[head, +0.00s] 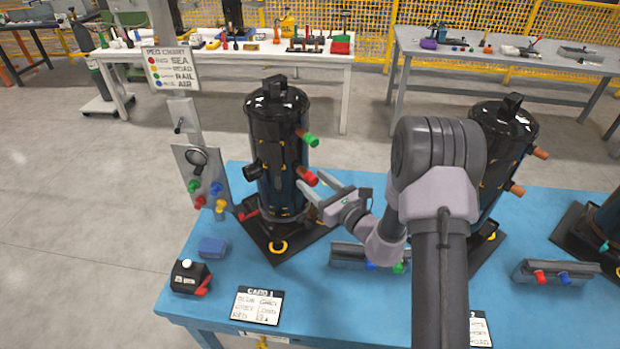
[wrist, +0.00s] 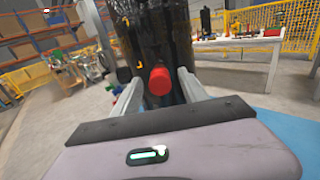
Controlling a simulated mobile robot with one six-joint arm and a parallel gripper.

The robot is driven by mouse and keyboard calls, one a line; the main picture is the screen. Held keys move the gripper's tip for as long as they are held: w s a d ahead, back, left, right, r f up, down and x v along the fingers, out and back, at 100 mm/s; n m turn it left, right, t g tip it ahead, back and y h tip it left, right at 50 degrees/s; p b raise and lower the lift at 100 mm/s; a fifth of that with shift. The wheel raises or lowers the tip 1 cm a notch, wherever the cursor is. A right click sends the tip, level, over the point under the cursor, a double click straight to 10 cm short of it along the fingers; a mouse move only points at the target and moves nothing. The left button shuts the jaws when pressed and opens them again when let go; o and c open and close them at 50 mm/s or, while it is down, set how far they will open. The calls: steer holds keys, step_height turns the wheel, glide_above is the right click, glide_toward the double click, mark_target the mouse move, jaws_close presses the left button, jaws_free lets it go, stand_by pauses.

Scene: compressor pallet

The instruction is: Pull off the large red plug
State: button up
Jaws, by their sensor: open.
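The large red plug (head: 307,177) sticks out of the lower right side of the black compressor (head: 276,130) on the blue pallet table. In the wrist view the red plug (wrist: 159,81) is seen end-on between my two fingers, in front of the dark compressor body (wrist: 156,45). My gripper (head: 318,187) is open, its fingers pointing toward the compressor near the plug. In the wrist view my gripper (wrist: 160,90) has a finger on each side of the plug, with gaps visible. Whether the fingertips reach past the plug's end cannot be told.
A green plug (head: 310,139) projects above the red one. A board with coloured pegs (head: 200,175) stands left of the compressor. A second compressor (head: 503,125) stands right, behind my arm. A grey block (head: 350,254) and a card (head: 257,305) lie on the blue table (head: 310,320).

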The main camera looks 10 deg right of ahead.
stand_by(0.5)
jaws_close()
steer(key=shift+s+d+f, duration=0.1)
steer(key=shift+s, duration=0.05)
stand_by(1.3)
steer(key=shift+b+v, duration=0.95)
steer(key=shift+v, duration=1.9)
